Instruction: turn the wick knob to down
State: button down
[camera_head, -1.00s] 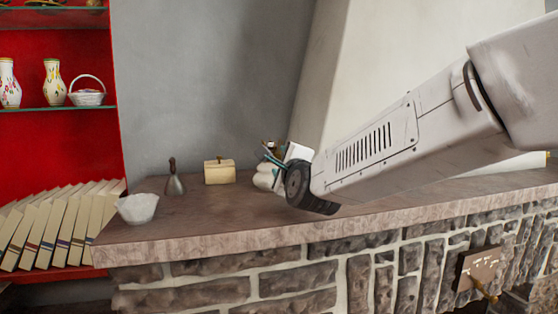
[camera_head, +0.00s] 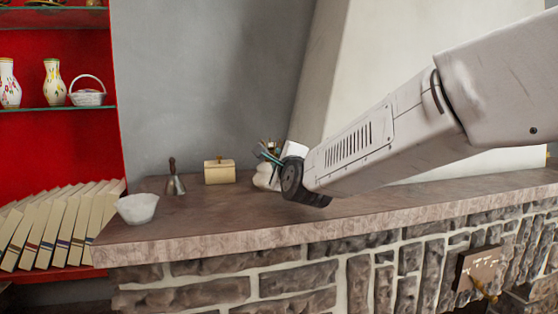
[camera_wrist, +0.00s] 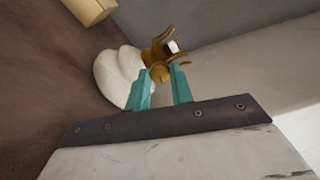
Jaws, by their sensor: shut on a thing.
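The lamp has a white rounded body (camera_wrist: 118,75) and a brass burner (camera_wrist: 160,45) with curved prongs in the wrist view. A small rounded brass piece, which looks like the wick knob (camera_wrist: 160,73), sits between the teal fingertips of my gripper (camera_wrist: 161,80). My gripper is shut on it. In the head view the lamp's white body (camera_head: 263,178) stands on the stone shelf (camera_head: 225,215), partly hidden behind my wrist. My gripper (camera_head: 266,154) reaches it from the right. The knob's turned position cannot be told.
A wooden box (camera_head: 219,172), a hand bell (camera_head: 175,182) and a white bowl (camera_head: 138,208) stand left of the lamp. A red case (camera_head: 60,150) with books and vases is at the far left. A small panel with a lever (camera_head: 478,268) is on the stone front.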

jog(key=shift+n, duration=0.3)
jog(key=n, duration=0.8)
jog(key=shift+n, duration=0.3)
jog(key=n, duration=0.4)
jog(key=shift+n, duration=2.1)
jog(key=c, duration=1.2)
grip_release()
